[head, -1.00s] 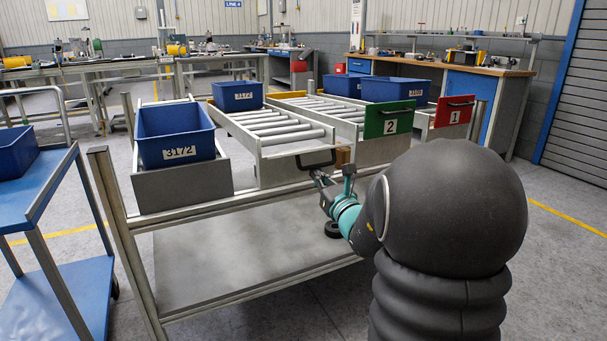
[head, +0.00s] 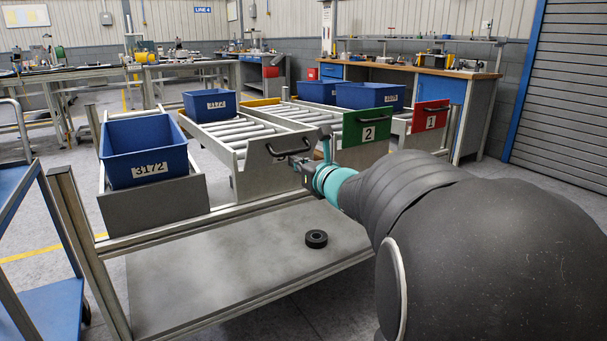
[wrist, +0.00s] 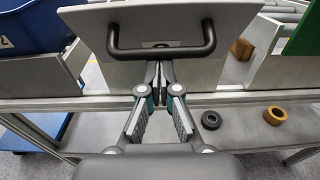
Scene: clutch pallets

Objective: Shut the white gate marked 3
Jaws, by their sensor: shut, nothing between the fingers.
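The white gate (head: 262,172) closes off the front end of the second roller lane from the left. It looks nearly upright, its black handle (head: 288,146) facing me; I cannot read a number on it. The gate (wrist: 130,70) and the handle (wrist: 160,51) also show large in the wrist view. My gripper (head: 298,163) is shut and empty. In the wrist view its fingertips (wrist: 158,70) are just below the handle, close to the gate's face; I cannot tell whether they touch it. My gripper hides part of the gate in the head view.
Green gate 2 (head: 366,127) and red gate 1 (head: 429,117) stand upright to the right. A blue bin 3172 (head: 146,137) sits in the left lane, another bin (head: 210,104) farther back on the second. A black roll (head: 316,239) lies on the lower shelf.

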